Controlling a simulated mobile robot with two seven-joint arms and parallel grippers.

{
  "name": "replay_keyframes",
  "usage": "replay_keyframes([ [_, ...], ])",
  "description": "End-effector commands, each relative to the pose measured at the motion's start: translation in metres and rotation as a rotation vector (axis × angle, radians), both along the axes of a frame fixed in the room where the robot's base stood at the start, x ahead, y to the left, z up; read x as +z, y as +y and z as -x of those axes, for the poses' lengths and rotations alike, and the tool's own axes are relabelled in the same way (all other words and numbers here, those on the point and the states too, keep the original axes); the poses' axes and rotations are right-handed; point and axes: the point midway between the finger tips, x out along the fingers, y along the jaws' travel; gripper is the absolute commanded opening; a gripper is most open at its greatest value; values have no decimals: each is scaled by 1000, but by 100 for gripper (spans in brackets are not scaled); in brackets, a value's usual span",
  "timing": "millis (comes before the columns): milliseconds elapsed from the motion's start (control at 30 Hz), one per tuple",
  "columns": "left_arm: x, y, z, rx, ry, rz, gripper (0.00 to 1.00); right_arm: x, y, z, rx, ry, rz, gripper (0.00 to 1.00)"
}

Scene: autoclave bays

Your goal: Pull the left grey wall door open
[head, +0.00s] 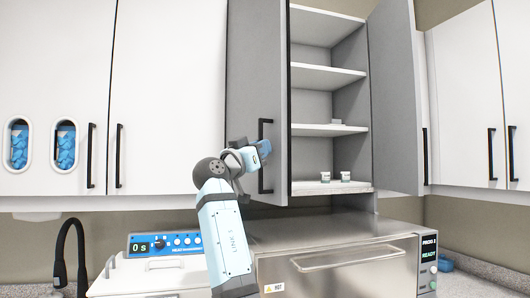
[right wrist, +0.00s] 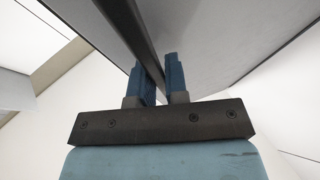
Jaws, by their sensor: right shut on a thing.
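The left grey wall door (head: 255,60) stands partly open, swung out at the left side of a grey wall cabinet. It has a long black vertical bar handle (head: 261,183). My right gripper (head: 262,148) is at this handle, shut on it. In the right wrist view its two blue fingers (right wrist: 160,82) stand on either side of the dark handle bar (right wrist: 125,18), with the grey door face (right wrist: 220,40) beyond. The arm hides part of the handle in the head view. My left gripper is not in view.
The right grey door (head: 393,100) is also open. Open shelves (head: 328,71) between hold small white jars (head: 345,176). White cupboards flank both sides. Below stand a steel oven (head: 330,240) and a white bath unit with a blue panel (head: 166,244). A black tap (head: 75,250) is at left.

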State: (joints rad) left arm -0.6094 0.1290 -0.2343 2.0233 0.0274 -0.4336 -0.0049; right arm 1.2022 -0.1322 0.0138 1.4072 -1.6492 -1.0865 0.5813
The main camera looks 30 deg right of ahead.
Motion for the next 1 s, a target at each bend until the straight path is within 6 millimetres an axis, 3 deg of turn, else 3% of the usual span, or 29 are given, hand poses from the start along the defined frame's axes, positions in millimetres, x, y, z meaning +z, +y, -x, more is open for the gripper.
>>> replay_keyframes([
  [567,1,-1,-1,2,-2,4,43,1,5,-2,-29,-1,0,0],
  [600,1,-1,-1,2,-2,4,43,1,5,-2,-29,-1,0,16],
  [700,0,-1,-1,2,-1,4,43,1,5,-2,-29,-1,0,37],
  [1000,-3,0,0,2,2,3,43,-1,7,-1,-29,0,0,37],
])
